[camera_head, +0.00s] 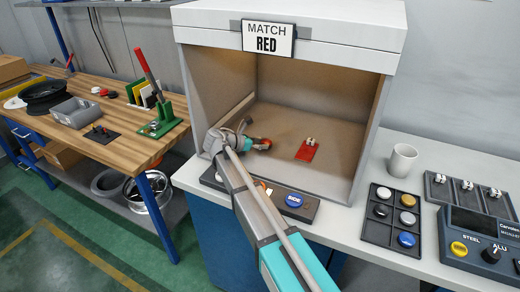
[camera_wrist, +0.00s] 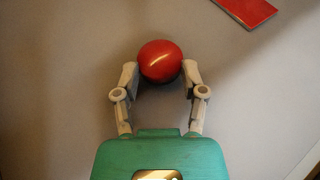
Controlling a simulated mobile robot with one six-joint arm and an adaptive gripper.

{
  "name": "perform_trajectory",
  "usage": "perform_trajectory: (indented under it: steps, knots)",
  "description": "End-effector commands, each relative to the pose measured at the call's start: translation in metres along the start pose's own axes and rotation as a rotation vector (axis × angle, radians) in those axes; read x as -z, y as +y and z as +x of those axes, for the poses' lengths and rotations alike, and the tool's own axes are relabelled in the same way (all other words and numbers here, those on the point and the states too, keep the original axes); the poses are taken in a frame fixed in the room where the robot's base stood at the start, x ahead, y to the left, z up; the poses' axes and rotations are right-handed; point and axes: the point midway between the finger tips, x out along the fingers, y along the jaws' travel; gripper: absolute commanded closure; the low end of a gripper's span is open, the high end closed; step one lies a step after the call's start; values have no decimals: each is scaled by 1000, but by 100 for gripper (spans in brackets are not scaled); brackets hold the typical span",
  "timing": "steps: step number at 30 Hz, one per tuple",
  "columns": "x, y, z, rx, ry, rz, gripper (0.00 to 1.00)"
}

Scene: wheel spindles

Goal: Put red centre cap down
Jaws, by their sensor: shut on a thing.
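The red centre cap (camera_wrist: 160,60) is a glossy red round piece between the fingertips of my gripper (camera_wrist: 160,75) in the wrist view. In the head view the red cap (camera_head: 263,143) shows at the end of my gripper (camera_head: 257,142), inside the lit booth, left of the middle. My gripper is shut on the cap. I cannot tell whether the cap touches the booth floor (camera_head: 275,165). A red plate (camera_head: 307,149) with small metal parts on it lies to the right of the cap. A corner of the red plate (camera_wrist: 247,8) shows in the wrist view.
The booth (camera_head: 290,15) has side walls and a sign (camera_head: 267,38) reading "MATCH RED". A button box (camera_head: 293,200) stands at its front. At right are a mug (camera_head: 403,159), a tray of caps (camera_head: 392,222) and a control panel (camera_head: 480,238). The floor around the red plate is clear.

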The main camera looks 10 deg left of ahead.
Motion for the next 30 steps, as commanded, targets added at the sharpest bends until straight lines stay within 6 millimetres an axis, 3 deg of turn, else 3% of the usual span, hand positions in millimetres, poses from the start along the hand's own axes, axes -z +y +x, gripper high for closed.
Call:
perform_trajectory:
  steps: [17,18,23,30]
  knots:
    - [8,0,4,1,0,0,93]
    - [6,0,3,1,0,0,38]
    - [6,0,3,1,0,0,9]
    - [6,0,4,1,0,1,8]
